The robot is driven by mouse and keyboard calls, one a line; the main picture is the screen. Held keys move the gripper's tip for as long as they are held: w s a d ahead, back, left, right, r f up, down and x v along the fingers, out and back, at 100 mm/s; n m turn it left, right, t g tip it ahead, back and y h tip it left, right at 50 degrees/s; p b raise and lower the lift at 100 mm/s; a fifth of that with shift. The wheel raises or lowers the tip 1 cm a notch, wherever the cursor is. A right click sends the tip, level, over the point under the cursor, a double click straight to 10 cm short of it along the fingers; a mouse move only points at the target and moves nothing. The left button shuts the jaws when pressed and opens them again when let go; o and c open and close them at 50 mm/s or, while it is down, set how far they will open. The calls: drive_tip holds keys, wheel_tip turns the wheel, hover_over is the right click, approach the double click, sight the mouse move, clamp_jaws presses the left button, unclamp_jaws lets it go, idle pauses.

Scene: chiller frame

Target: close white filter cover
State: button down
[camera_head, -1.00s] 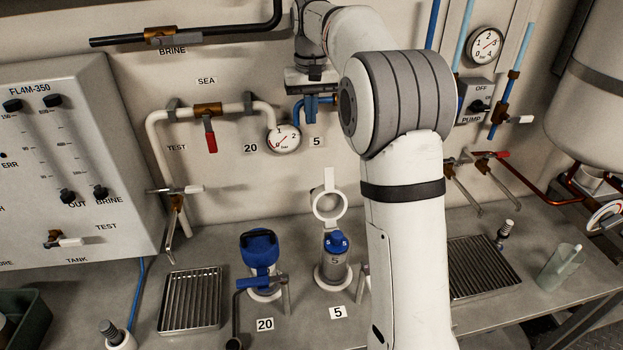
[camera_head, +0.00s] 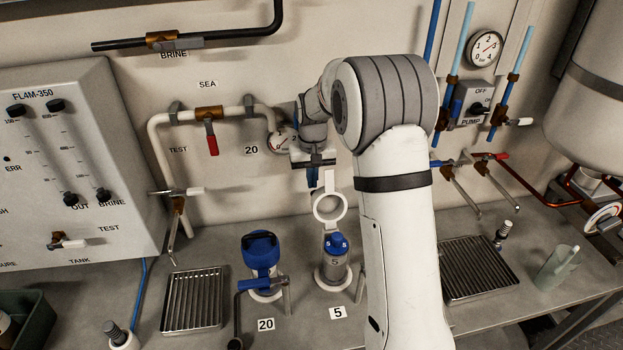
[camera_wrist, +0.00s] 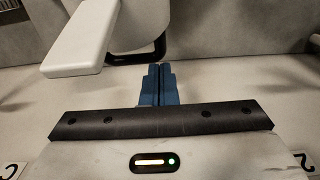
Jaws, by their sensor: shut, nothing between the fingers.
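The white filter cover (camera_head: 329,220) is a ring with an upright tab. It stands raised behind the number 5 filter housing (camera_head: 335,268), which holds a grey cartridge with a blue top (camera_head: 337,243). My gripper (camera_head: 312,178) has blue fingers, shut and empty.
The number 20 filter (camera_head: 262,265) with a blue cover stands to the left, with a blue-handled lever (camera_head: 262,283) in front. A pressure gauge (camera_head: 283,140) and the sea pipe (camera_head: 240,111) are behind my gripper. Metal drain grates (camera_head: 193,299) lie on the bench.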

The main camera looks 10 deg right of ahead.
sight(326, 194)
drive_tip(key=shift+s+r, duration=0.2)
drive_tip(key=shift+s, duration=0.3)
drive_tip(key=shift+s+r, duration=0.15)
drive_tip(key=shift+s, duration=0.35)
drive_tip(key=shift+s, duration=0.1)
